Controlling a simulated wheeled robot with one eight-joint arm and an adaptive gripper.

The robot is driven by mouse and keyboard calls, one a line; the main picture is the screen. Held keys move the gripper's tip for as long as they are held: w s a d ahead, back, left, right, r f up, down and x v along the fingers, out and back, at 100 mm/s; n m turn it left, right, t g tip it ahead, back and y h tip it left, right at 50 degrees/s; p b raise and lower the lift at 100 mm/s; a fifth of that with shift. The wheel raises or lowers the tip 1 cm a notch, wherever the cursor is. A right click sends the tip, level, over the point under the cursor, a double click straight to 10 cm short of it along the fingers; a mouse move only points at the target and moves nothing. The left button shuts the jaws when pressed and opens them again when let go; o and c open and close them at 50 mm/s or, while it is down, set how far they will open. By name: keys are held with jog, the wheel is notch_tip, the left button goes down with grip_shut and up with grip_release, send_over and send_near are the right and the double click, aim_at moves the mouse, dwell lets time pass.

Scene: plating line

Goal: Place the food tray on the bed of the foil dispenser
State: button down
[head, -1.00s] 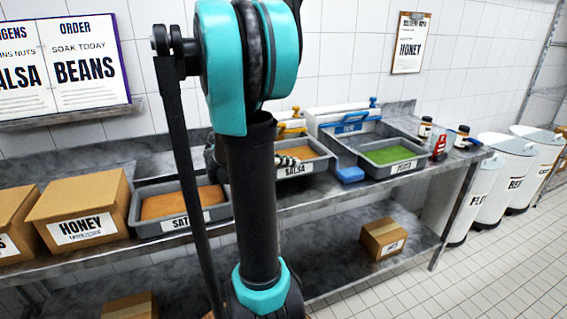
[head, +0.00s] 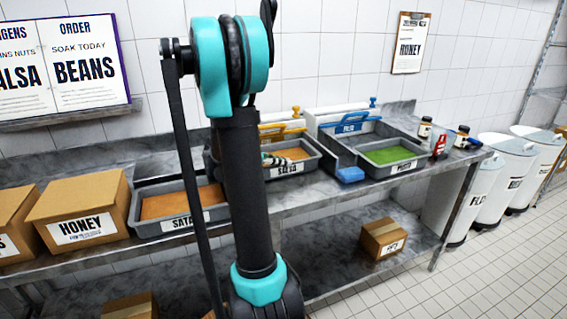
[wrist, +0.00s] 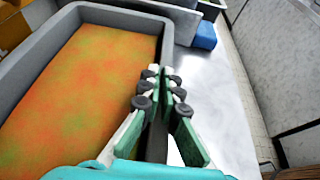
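The food tray (head: 313,162) is a grey, open tray labelled SALSA with orange food in it. It sits on the steel bench, partly behind my arm. In the wrist view, its wall (wrist: 45,50) surrounds orange food with green patches. My gripper (wrist: 162,75) is at the tray's right wall, with its fingers close together and the wall seeming to run between them. In the head view, my gripper (head: 274,160) shows as small striped fingers at the tray. A white unit with a yellow handle (head: 283,129) stands behind the tray. I cannot tell for certain which unit is the foil dispenser.
A grey tray labelled PESTO (head: 376,170) with green food stands to the right, beside a blue block (head: 350,174). A white unit with a blue handle (head: 345,126) is behind it. The SATAY tray (head: 136,222) and HONEY box (head: 80,207) are on the left.

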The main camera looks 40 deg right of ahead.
jog(key=shift+s+f, duration=0.1)
jog(key=shift+f, duration=0.2)
jog(key=shift+s+a+f, duration=0.1)
jog(key=shift+s+f, duration=0.05)
jog(key=shift+f, duration=0.05)
jog(key=c, duration=1.7)
grip_release()
jog(key=shift+r, duration=0.1)
jog(key=shift+r, duration=0.2)
jog(key=v, duration=1.2)
jog(key=shift+w+r, duration=0.2)
